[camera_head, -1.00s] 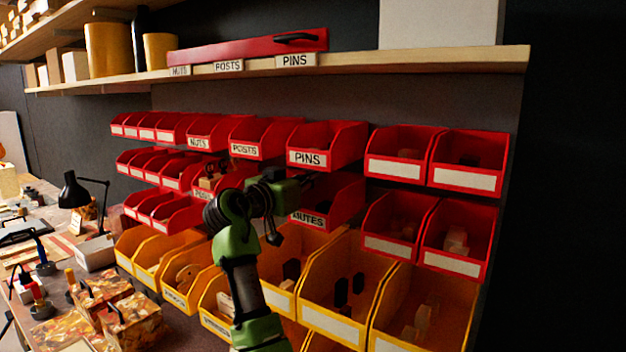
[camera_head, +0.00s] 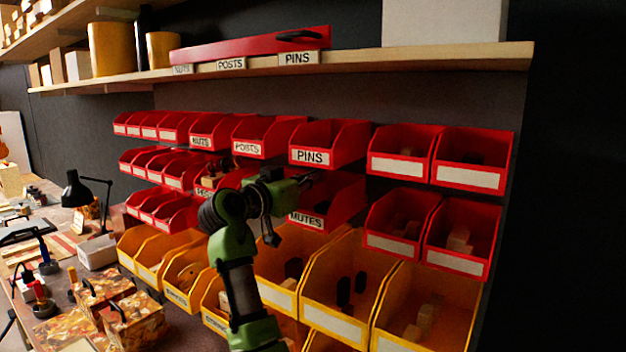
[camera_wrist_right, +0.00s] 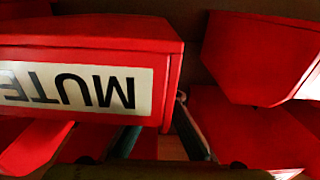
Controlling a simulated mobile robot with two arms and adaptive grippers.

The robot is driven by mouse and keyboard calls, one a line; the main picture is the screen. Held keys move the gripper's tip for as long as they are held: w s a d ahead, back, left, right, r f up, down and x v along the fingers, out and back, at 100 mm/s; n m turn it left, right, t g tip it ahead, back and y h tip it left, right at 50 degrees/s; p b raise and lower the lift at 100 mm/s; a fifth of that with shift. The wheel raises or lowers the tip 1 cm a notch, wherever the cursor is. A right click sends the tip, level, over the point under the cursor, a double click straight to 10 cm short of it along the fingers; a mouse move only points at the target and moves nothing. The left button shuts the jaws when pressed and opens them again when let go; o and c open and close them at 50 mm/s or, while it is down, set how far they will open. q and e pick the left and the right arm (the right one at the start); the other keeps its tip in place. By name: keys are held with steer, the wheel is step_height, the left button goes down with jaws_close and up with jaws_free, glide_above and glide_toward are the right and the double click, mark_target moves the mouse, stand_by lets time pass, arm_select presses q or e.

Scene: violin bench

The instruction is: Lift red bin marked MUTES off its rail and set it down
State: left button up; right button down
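The red bin marked MUTES (camera_head: 345,205) hangs in the middle row, below the PINS bin. Its white label shows at its front, and part of the bin is hidden behind my right gripper. My right gripper (camera_head: 303,182) is at the bin's upper left side. In the right wrist view the MUTES bin (camera_wrist_right: 167,60) is close, with its label upside down. There the two fingers of my right gripper (camera_wrist_right: 158,138) stand apart, one partly behind the bin's front edge and one beside it. I cannot tell whether they touch the bin. My left gripper is not in view.
The PINS bin (camera_head: 328,145) hangs just above, and another red bin (camera_head: 400,225) hangs to the right. Yellow bins (camera_head: 335,310) stand close below. A wooden shelf (camera_head: 420,62) runs above. The bench at left is crowded with boxes and a black lamp (camera_head: 76,190).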

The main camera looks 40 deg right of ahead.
steer(key=shift+v, duration=0.9)
stand_by(0.5)
steer(key=shift+b+v, duration=0.95)
steer(key=shift+v, duration=2)
steer(key=b+v, duration=0.1)
steer(key=v, duration=1)
steer(key=shift+b, duration=0.4)
steer(key=shift+d+r, duration=0.1)
steer(key=shift+r, duration=0.05)
